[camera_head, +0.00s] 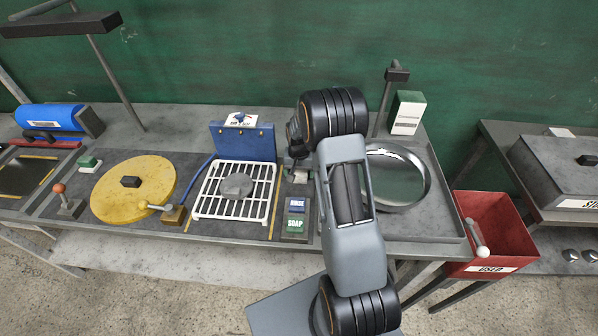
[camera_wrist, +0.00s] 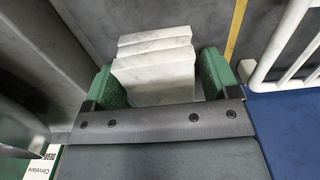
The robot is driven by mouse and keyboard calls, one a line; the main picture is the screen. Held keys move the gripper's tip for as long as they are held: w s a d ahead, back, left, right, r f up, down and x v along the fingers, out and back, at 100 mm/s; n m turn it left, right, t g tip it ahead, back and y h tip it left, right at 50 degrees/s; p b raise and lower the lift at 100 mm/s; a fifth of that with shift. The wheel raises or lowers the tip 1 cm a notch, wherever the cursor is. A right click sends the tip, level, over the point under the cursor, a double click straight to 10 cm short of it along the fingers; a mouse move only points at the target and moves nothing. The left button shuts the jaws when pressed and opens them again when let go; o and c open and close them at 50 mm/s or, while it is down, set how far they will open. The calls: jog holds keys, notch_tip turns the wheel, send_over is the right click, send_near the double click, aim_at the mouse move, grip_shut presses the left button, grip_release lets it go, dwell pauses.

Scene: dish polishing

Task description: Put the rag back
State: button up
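In the wrist view, a pale folded rag (camera_wrist: 155,68) with several stepped layers sits between the two green fingers of my gripper (camera_wrist: 162,82). The fingers close in on both its sides, and its far end sticks out past them. In the head view, my gripper (camera_head: 299,172) is mostly hidden behind my own arm, over the dark strip just right of the white rack (camera_head: 207,203). A grey, rounded lump (camera_head: 237,185) lies on that rack; I cannot tell its material.
A blue upright panel (camera_head: 242,141) stands behind the rack. RINSE (camera_head: 297,205) and SOAP (camera_head: 295,224) blocks lie in front. A steel ring-shaped dish (camera_head: 424,180) is on the right tray. A green-and-white box (camera_head: 407,112) stands behind it. A red USED bin (camera_head: 495,228) hangs right.

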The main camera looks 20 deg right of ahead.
jog(key=shift+o, duration=0.6)
jog(key=shift+r, duration=0.1)
jog(key=shift+r, duration=0.25)
notch_tip(320, 180, up, 11)
jog(key=b, duration=0.2)
jog(key=s+a+r+n+t, duration=0.25)
jog(key=s+a+r, duration=0.35)
jog(key=s+r, duration=0.35)
jog(key=s+a+r+n+t, duration=0.1)
jog(key=s+a, duration=0.1)
jog(key=s, duration=0.4)
jog(key=s+a+n+t, duration=0.1)
jog(key=s+a+n, duration=0.1)
jog(key=s, duration=0.4)
jog(key=shift+s+a+r, duration=0.3)
jog(key=shift+r, duration=0.05)
